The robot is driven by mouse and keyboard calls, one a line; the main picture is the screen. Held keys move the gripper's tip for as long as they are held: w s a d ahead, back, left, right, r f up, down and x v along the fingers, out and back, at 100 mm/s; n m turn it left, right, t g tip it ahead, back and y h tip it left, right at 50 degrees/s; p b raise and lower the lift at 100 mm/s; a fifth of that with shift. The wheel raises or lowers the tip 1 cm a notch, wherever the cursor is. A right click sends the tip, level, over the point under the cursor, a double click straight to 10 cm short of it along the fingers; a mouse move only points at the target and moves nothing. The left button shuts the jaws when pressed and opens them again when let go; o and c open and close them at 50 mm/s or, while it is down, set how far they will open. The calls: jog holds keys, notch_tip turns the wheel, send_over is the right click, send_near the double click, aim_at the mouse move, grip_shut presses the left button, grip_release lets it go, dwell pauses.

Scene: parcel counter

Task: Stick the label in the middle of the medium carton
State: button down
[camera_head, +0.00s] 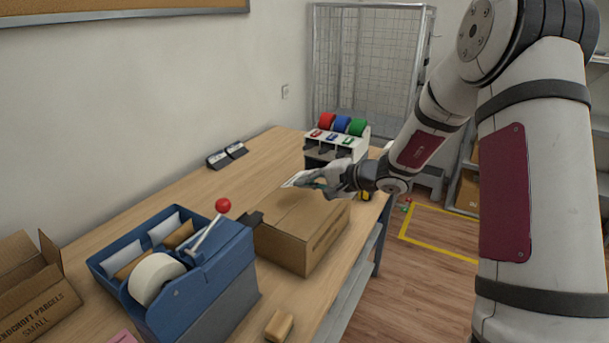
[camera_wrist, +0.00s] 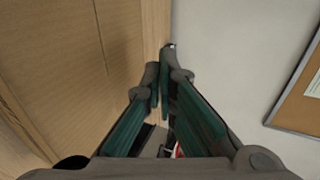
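The medium carton (camera_head: 292,215) is a closed brown box on the table, with a seam along its top. Its brown face fills the left of the wrist view (camera_wrist: 65,65). My gripper (camera_head: 303,183) is above the far part of the carton's top in the head view. In the wrist view its two fingers (camera_wrist: 161,70) are brought together, with no clear object between their tips. A small white sheet (camera_head: 293,179), perhaps the label, shows beside the fingertips in the head view. I cannot tell whether it is held or lies behind them.
A blue bin with a tape roll (camera_head: 155,277) and a red-knobbed lever (camera_head: 223,205) stands left of the carton. An open small carton (camera_head: 35,290) is at far left. A rack with coloured rolls (camera_head: 341,125) stands behind. Bare tabletop (camera_head: 240,182) lies along the wall.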

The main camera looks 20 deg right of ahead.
aim_at(307, 210)
jog(key=shift+f+b, duration=1.15)
jog(key=shift+f, duration=1.55)
jog(key=c, duration=1.7)
grip_release()
jog(key=shift+s+d, duration=0.1)
jog(key=shift+p+v, duration=1.1)
jog(key=shift+v, duration=1.6)
jog(key=shift+s+d+r+p, duration=0.2)
jog(key=shift+r+p, duration=0.25)
jog(key=shift+r, duration=0.7)
jog(key=shift+s+d+r+p, duration=0.2)
jog(key=shift+r+p, duration=0.3)
jog(key=shift+r, duration=0.6)
jog(key=shift+s+d+r+p, duration=0.25)
jog(key=shift+r+p, duration=0.2)
jog(key=shift+r, duration=0.7)
